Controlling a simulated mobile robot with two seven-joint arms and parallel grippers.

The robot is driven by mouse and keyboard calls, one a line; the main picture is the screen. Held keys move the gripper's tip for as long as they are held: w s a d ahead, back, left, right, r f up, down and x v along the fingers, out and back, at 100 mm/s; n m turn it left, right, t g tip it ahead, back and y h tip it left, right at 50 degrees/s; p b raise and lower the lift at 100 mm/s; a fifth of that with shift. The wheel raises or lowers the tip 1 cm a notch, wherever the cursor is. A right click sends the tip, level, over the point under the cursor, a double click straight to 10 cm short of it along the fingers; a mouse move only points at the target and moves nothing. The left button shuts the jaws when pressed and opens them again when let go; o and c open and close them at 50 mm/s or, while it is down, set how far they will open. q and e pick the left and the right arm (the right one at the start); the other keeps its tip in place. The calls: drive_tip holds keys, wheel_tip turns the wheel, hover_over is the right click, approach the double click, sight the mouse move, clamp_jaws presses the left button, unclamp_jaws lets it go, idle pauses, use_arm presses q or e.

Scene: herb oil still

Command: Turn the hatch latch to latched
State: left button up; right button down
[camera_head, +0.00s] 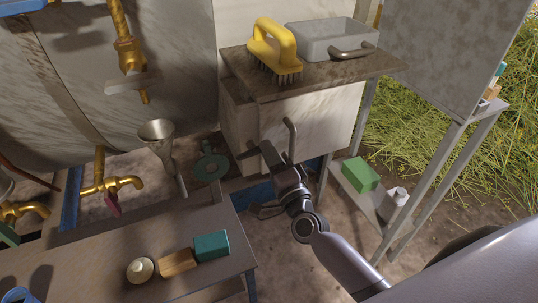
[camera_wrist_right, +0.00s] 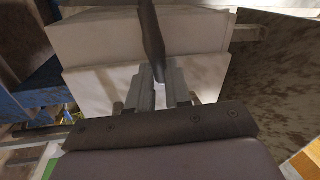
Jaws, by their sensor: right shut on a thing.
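The hatch latch appears to be a slim grey lever (camera_head: 290,132) on the front of the pale box under the brown shelf. In the right wrist view it is a dark bar (camera_wrist_right: 150,35) running down from the top to my fingers. My right gripper (camera_head: 279,160) is at the lower end of this lever. In the wrist view its fingers (camera_wrist_right: 163,95) are shut on the lever, one on each side. The hand hides part of the lever's lower end. My left gripper is not in view.
Above the gripper, the shelf (camera_head: 330,78) holds a yellow brush (camera_head: 272,45) and a grey tray (camera_head: 332,37). A bench (camera_head: 110,250) with small blocks stands at lower left. A low shelf with a green box (camera_head: 360,174) is at right. Bare ground lies between.

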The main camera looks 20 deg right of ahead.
use_arm(q)
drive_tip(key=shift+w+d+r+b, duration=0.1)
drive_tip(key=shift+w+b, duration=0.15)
drive_tip(key=shift+b, duration=0.05)
use_arm(e)
drive_tip(key=m, duration=0.2)
drive_tip(key=shift+f+m+h, duration=0.3)
drive_tip(key=shift+f, duration=0.05)
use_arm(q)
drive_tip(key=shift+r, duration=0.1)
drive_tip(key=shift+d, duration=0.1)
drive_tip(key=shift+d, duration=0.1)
use_arm(e)
drive_tip(key=c, duration=1.1)
unclamp_jaws()
drive_tip(key=shift+o, duration=0.2)
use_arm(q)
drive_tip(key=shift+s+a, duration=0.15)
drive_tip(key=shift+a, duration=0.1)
use_arm(e)
drive_tip(key=s+f, duration=0.1)
drive_tip(key=s, duration=0.6)
drive_tip(key=shift+f, duration=0.2)
